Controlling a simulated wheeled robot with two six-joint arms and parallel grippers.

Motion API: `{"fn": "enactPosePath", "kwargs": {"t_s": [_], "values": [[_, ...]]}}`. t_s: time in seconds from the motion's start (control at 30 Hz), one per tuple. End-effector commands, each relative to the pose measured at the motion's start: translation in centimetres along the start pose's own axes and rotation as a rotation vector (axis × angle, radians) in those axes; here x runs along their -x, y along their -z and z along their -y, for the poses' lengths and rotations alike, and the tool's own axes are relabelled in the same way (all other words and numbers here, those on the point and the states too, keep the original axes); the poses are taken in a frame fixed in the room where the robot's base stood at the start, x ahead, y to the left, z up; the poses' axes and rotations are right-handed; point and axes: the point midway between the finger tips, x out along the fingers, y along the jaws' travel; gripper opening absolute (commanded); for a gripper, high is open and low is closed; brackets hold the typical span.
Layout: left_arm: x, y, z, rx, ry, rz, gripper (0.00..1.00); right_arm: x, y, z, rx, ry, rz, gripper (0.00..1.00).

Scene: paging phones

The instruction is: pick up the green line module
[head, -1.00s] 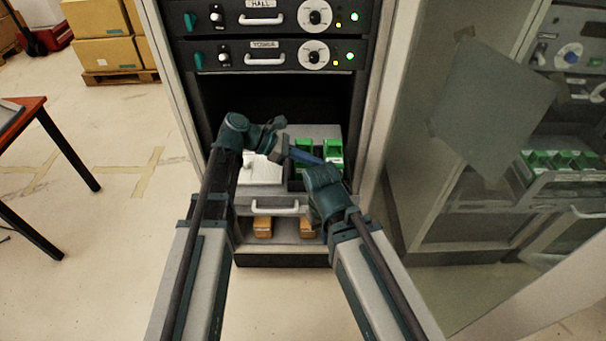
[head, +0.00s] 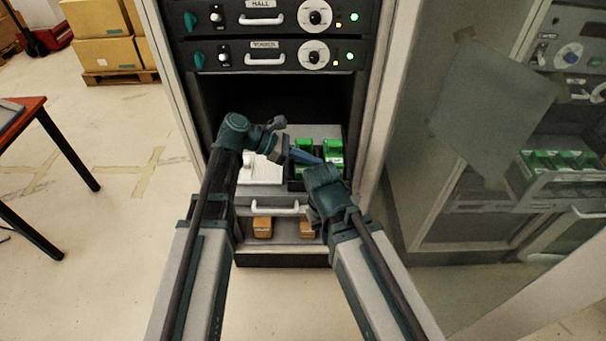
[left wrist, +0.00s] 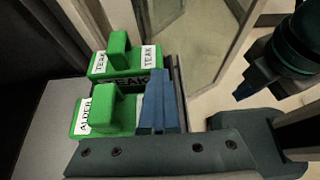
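Green line modules with raised grips stand in a dark tray (head: 296,186) in the open drawer, one group (head: 333,148) right of my gripper and one (head: 304,144) behind it. In the left wrist view, one module (left wrist: 104,113) is labelled ALDER, and the one beyond (left wrist: 123,57) TEAK. My left gripper (head: 304,157) is over the tray; its blue fingers (left wrist: 160,100) look closed together, beside the ALDER module, with nothing seen between them. Contact is unclear. My right gripper (head: 322,176) is at the drawer's front right; its fingertips are hidden or too small to tell.
The drawer has a white handle (head: 278,208) and a pale object (head: 262,168) at its left. Rack units with knobs (head: 265,55) are above. Cabinet posts flank the opening closely. Orange blocks (head: 263,227) lie below. A glass door (head: 440,180) stands at right.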

Motion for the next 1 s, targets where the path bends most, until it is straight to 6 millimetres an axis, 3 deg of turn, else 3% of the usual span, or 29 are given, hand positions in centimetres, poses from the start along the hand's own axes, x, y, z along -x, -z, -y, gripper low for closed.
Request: {"fn": "enactPosePath", "kwargs": {"t_s": [0.13,0.4,0.5,0.8,1.0], "values": [[0.0,0.0,0.0,0.0,0.0,0.0,0.03,0.0,0.0,0.0,0.0,0.0,0.0,0.0],[0.0,0.0,0.0,0.0,0.0,0.0,0.51,0.0,0.0,0.0,0.0,0.0,0.0,0.0],[0.0,0.0,0.0,0.0,0.0,0.0,0.65,0.0,0.0,0.0,0.0,0.0,0.0,0.0],[0.2,0.0,0.0,0.0,0.0,0.0,0.65,0.1,0.0,0.0,0.0,0.0,0.0,0.0],[2.4,-0.3,-0.1,0.001,-0.003,0.0,0.65,1.4,-0.1,-0.1,0.0,0.0,0.0,0.0]]}}
